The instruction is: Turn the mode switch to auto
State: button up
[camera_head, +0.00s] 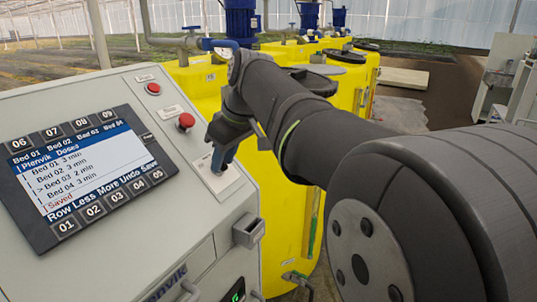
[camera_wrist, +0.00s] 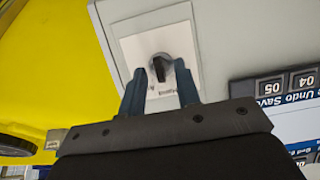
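The mode switch (camera_wrist: 160,68) is a dark round knob with a black raised handle on a light square plate (camera_wrist: 181,28). In the wrist view its handle stands nearly upright, tilted slightly. Small lettering beside it is too blurred to read. My gripper (camera_wrist: 158,75) is open, with one blue-grey finger on each side of the knob; a gap shows on both sides, and I cannot tell the remaining depth. In the head view my gripper (camera_head: 219,162) is at the plate (camera_head: 223,184) on the right side of the sloped panel, and hides the knob.
A screen (camera_head: 85,175) with numbered keys fills the panel's left; its edge also shows in the wrist view (camera_wrist: 300,122). Two red buttons, (camera_head: 153,88) and (camera_head: 185,121), sit above the switch. Yellow tanks (camera_head: 285,200) stand behind and right of the panel.

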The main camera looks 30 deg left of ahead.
jog(key=shift+a+f, duration=0.1)
jog(key=shift+f, duration=0.15)
grip_shut()
jog(key=m, duration=0.2)
jog(key=m+g, duration=0.1)
jog(key=shift+w+f+m+g, duration=0.1)
jog(key=shift+w+m+g, duration=0.1)
jog(key=shift+m+g, duration=0.15)
jog(key=shift+f+m+g+y, duration=0.1)
jog(key=shift+m+g+y, duration=0.5)
jog(key=shift+m, duration=1.45)
